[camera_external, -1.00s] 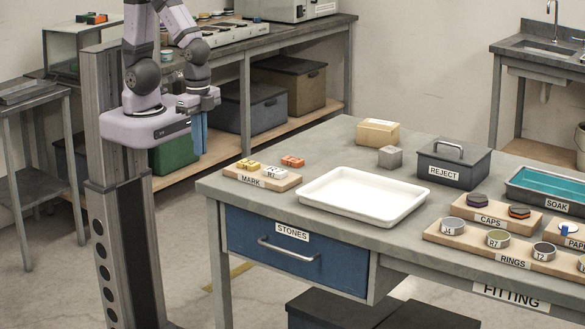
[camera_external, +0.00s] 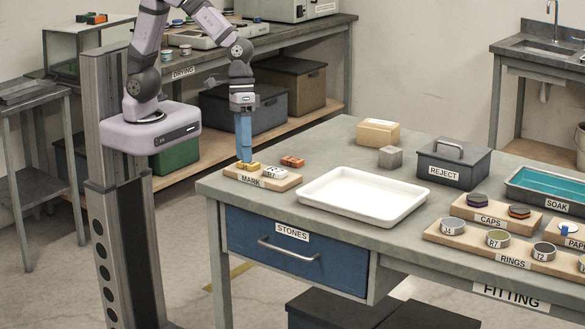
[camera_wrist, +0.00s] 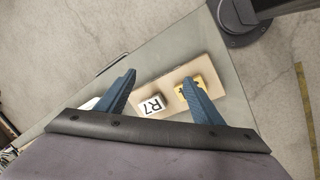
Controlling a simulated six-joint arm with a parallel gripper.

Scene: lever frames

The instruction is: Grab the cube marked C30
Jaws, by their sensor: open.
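My gripper (camera_external: 244,160) points down over the left end of the MARK board. In the wrist view my gripper (camera_wrist: 159,77) has its two blue fingers apart with nothing held between them. The right finger partly covers a yellow marked piece (camera_wrist: 197,87). That yellow piece (camera_external: 248,167) is just under the fingertips in the external view; I cannot tell if they touch it. A plain grey cube (camera_external: 390,157) sits farther back on the table, away from my gripper. I can read no C30 mark on it or on anything else.
A white tray (camera_external: 362,196), a cardboard-coloured box (camera_external: 378,132) and a dark REJECT box (camera_external: 453,165) stand to the right.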

